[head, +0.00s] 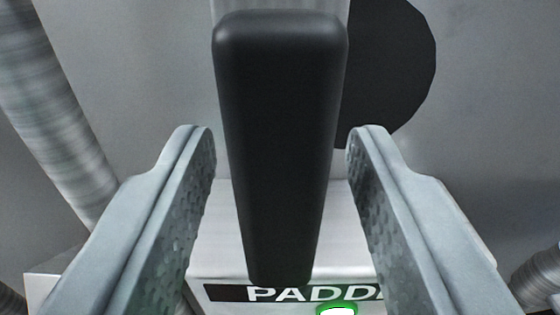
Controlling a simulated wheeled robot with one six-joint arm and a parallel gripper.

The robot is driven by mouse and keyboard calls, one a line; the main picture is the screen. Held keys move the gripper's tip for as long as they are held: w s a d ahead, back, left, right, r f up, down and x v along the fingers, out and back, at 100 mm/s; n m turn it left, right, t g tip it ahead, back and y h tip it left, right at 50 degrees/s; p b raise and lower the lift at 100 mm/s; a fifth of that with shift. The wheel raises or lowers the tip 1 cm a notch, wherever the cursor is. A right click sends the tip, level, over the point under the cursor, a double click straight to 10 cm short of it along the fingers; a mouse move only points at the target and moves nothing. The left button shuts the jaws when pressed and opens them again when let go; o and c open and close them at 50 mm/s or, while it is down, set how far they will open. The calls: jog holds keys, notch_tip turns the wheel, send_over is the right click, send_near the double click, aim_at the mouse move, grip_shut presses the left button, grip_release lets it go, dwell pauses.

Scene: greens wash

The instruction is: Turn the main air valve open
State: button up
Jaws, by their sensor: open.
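A black, tapered bar with rounded edges (280,140), which looks like the valve's handle, stands upright in the middle of the head view. My gripper (281,135) is open, with one grey finger on each side of the bar. Small gaps show between the bar and both fingertips, so the fingers appear not to touch it. The valve body behind the bar is mostly hidden.
A light box below carries a black label (315,293) reading "PADD", cut off by my finger, and a green-rimmed light (337,311). A dark round shape (395,70) is behind at right. A metal pipe (55,110) runs down the left.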

grip_shut()
jog(key=shift+d, duration=0.15)
jog(key=d+r+n, duration=0.4)
jog(key=d+n, duration=0.2)
jog(key=n, duration=0.6)
jog(key=shift+d, duration=0.4)
jog(key=shift+w, duration=0.1)
dwell(0.3)
grip_release()
